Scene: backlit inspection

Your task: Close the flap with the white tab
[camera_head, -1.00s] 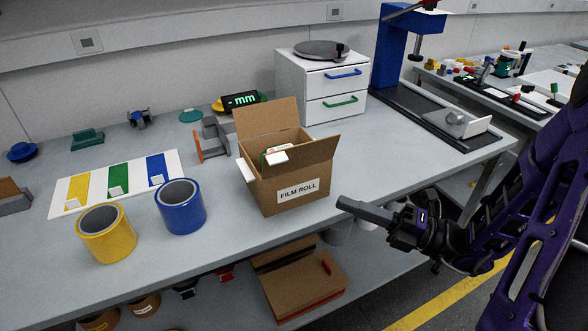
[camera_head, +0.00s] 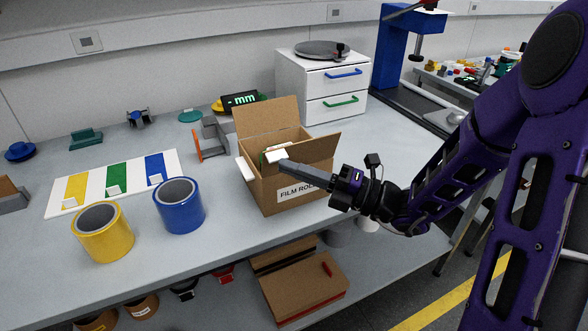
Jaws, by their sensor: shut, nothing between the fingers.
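An open brown cardboard box (camera_head: 262,190) labelled "FILM ROLL" stands on the grey bench. Its back flap (camera_head: 268,118) stands upright. Its right flap (camera_head: 318,150) leans outward. A small white piece (camera_head: 276,156) shows at the box mouth near the front edge, and another white piece (camera_head: 246,169) shows at the left side. I cannot tell which is the flap's tab. My gripper (camera_head: 284,166) is shut and empty, its tip at the box's front top edge, just below the front white piece. Whether it touches is unclear.
Yellow (camera_head: 103,232) and blue (camera_head: 179,206) tape rolls stand left of the box. A white board with coloured stripes (camera_head: 62,204) lies behind them. Bench right of the box is mostly clear.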

